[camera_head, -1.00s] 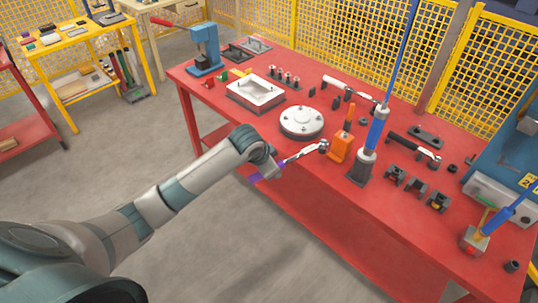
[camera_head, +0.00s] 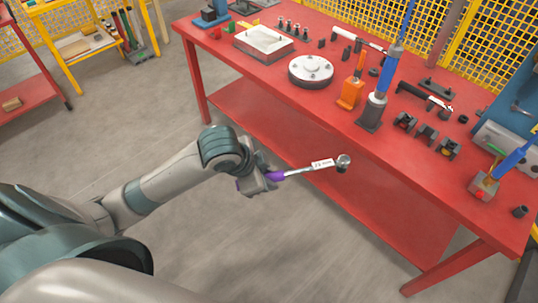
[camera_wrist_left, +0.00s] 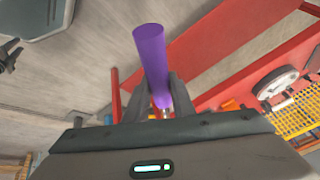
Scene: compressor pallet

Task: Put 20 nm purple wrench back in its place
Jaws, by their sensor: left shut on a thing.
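The purple-handled torque wrench (camera_head: 305,169) is in my left gripper (camera_head: 267,180), with its silver shaft, white label and ratchet head pointing right. It is held in the air in front of the table's near edge, clear of the tabletop. In the left wrist view the purple handle (camera_wrist_left: 152,55) sticks up between the two fingers of my left gripper (camera_wrist_left: 152,100), which are shut on it. Three dark holder blocks, the nearest to the left edge (camera_head: 405,121), another (camera_head: 427,134) and another (camera_head: 447,148), stand on the table. My right gripper is not in view.
The red table (camera_head: 330,125) holds an orange tool (camera_head: 352,92), a blue-handled tool (camera_head: 378,95), a round flange (camera_head: 311,70), a metal tray (camera_head: 264,41) and another wrench (camera_head: 425,97). A lower red shelf lies beneath. The floor in front is clear.

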